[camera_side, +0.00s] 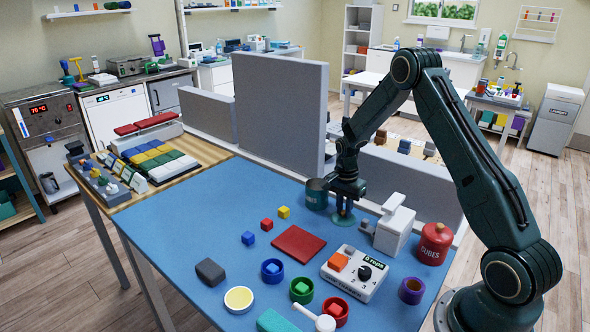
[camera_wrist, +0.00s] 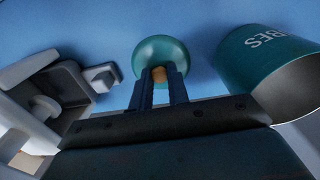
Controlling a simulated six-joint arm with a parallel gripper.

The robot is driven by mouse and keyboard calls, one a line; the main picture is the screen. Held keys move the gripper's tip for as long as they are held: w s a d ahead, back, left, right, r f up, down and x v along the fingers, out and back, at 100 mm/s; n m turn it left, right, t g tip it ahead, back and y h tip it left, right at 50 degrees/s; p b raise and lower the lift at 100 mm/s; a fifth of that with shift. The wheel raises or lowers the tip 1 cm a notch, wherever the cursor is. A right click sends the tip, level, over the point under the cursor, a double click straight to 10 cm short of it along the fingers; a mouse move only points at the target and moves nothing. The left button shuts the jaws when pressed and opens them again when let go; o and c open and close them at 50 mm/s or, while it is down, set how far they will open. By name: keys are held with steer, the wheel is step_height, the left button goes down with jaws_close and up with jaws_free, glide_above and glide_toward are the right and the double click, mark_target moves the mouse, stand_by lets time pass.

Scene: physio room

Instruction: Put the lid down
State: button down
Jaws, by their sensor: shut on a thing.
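The lid (camera_side: 343,219) is a teal disc with a small tan knob. My gripper (camera_side: 344,204) points down and is shut on the knob. In the wrist view the lid (camera_wrist: 160,50) sits at the tips of my gripper (camera_wrist: 160,80). The lid is very low over the blue table mat; I cannot tell whether it touches. The teal jar (camera_side: 317,196) stands open just left of the lid. Its lettering and open mouth show at the right of the wrist view (camera_wrist: 265,65).
A white device (camera_side: 394,226) stands close right of the lid. A red jar (camera_side: 435,243) is further right. A grey partition (camera_side: 280,115) runs behind. In front lie a red mat (camera_side: 299,243), a control box (camera_side: 354,272) and several cubes and cups. Bare blue mat (camera_side: 190,225) lies left.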

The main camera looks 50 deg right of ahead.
steer(key=c, duration=1.3)
jaws_free()
steer(key=shift+c, duration=0.2)
steer(key=shift+r, duration=0.1)
step_height(320, 180, up, 12)
steer(key=shift+w, duration=0.2)
